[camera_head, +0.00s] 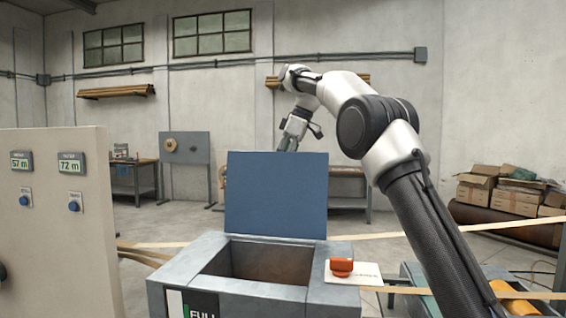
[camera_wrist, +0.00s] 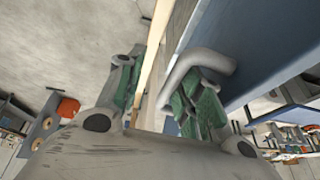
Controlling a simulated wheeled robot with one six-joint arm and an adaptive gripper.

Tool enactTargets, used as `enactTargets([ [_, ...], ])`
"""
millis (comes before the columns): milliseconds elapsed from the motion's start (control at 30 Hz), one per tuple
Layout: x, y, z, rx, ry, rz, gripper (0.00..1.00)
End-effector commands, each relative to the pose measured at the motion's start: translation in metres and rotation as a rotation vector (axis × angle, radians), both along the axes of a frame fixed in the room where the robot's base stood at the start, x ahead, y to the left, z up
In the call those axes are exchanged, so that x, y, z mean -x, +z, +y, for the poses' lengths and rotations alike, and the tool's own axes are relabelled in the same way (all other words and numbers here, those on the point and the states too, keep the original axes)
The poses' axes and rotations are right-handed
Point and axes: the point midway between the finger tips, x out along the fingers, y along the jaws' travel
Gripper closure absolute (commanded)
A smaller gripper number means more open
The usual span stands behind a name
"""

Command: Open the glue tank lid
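The glue tank (camera_head: 172,274) is a grey box at the lower middle of the head view. Its blue lid (camera_head: 276,196) stands raised, nearly upright, at the back edge of the brown opening (camera_head: 262,262). The lid (camera_wrist: 240,55) also shows in the wrist view, with a grey bent handle (camera_wrist: 192,62). My gripper (camera_head: 289,142) is just behind the lid's top edge, its tips partly hidden by the lid. In the wrist view my gripper (camera_wrist: 163,75) has its green-padded fingers apart, the right one at the handle's loop. Whether it touches the handle cannot be told.
A grey panel (camera_head: 60,220) with displays and blue buttons stands at the left. Pale strips (camera_head: 460,231) run past the tank. Boxes (camera_head: 510,190) and workbenches (camera_head: 135,172) stand farther back.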

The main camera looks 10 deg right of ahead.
Motion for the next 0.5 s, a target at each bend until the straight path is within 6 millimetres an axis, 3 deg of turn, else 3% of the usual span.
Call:
enactTargets([
  [500, 0.003, 0.046, -0.02, 0.0, -0.003, -0.003, 0.66],
])
